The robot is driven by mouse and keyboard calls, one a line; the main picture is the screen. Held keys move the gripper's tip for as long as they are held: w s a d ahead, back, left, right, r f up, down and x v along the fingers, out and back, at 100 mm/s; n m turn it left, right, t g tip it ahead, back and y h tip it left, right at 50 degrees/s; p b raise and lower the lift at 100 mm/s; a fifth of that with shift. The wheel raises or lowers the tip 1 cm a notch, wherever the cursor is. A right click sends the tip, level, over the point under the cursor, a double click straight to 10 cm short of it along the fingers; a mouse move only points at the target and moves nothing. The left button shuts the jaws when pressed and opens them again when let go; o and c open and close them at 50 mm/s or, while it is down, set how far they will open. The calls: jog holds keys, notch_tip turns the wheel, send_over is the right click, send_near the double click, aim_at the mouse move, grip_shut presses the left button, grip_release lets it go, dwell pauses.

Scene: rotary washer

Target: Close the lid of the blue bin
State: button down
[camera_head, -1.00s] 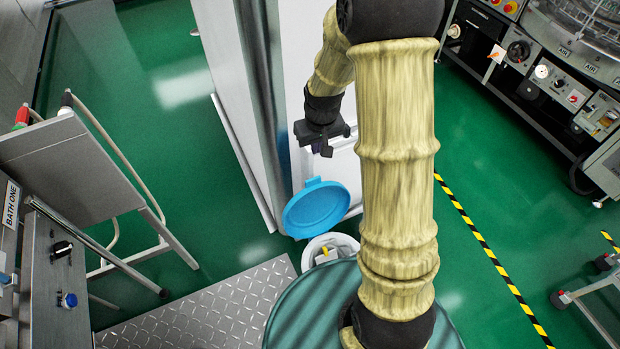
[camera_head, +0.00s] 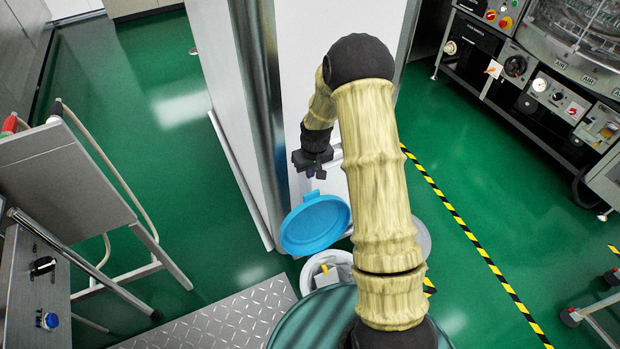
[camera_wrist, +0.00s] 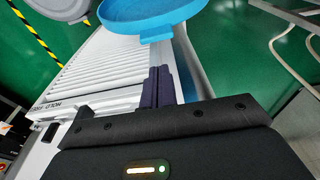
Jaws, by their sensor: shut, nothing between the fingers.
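The blue lid (camera_head: 315,226) stands open, tilted up against the white cabinet, behind a pale round bin (camera_head: 308,273). My arm hides part of the bin's right side. My gripper (camera_head: 315,172) is shut and empty, just above the lid's upper edge and beside the cabinet. I cannot tell if it touches the lid. In the wrist view the fingers (camera_wrist: 160,86) are together, and the blue lid (camera_wrist: 152,16) lies beyond them at the top.
The tall white cabinet (camera_head: 345,60) stands close behind the lid. A grey disc (camera_head: 422,238) shows right of my arm. A green drum top (camera_head: 312,322) is in front of the bin. A metal stand (camera_head: 60,180) is at left.

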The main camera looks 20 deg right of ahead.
jog(key=f, duration=0.3)
jog(key=w+f, duration=0.1)
jog(key=f, duration=0.5)
jog(key=shift+w+a+f, duration=0.1)
jog(key=shift+w+a, duration=0.05)
jog(key=shift+w, duration=0.15)
